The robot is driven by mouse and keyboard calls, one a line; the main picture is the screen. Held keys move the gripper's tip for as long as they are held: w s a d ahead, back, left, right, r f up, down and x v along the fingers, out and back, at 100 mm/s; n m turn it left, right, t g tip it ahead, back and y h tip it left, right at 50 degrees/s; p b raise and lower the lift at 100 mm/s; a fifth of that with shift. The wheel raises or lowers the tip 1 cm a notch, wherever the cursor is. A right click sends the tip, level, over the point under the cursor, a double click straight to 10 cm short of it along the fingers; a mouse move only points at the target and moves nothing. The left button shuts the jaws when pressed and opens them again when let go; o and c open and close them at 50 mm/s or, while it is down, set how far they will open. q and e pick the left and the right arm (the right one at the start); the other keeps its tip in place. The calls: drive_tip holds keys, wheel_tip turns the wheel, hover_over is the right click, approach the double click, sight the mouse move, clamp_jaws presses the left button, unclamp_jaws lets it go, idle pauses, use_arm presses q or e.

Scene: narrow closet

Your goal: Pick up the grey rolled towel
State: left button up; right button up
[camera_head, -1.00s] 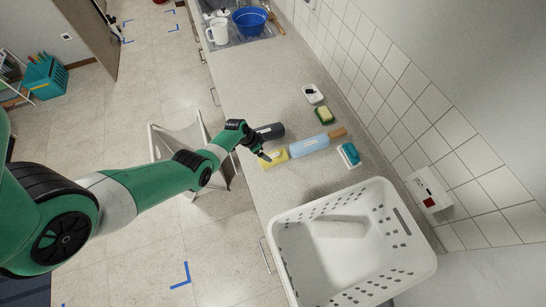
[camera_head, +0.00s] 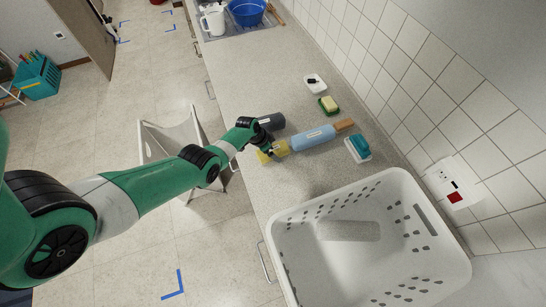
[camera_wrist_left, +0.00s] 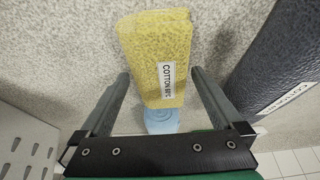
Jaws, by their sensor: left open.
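A dark grey roll (camera_head: 270,122) lies on the counter. Its side and a white label show at the right of the left wrist view (camera_wrist_left: 275,70). A yellow labelled roll (camera_head: 280,149) lies just nearer; it also shows in the left wrist view (camera_wrist_left: 155,45). My left gripper (camera_head: 265,152) is over the yellow roll, beside the dark grey one. In the left wrist view its open fingers (camera_wrist_left: 159,74) are on either side of the yellow roll's near part; whether they touch it is unclear. My right gripper is out of view.
A blue roll (camera_head: 313,138) lies right of the yellow one. A white basket (camera_head: 284,216) stands in front, with a pale grey block shape (camera_head: 348,230) inside. A teal brush (camera_head: 357,149), a sponge dish (camera_head: 329,105) and a small white dish (camera_head: 315,82) line the tiled wall.

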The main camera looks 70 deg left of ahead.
use_arm(q)
drive_tip(key=shift+w+f, duration=0.15)
drive_tip(key=shift+f, duration=0.05)
drive_tip(key=c, duration=1.2)
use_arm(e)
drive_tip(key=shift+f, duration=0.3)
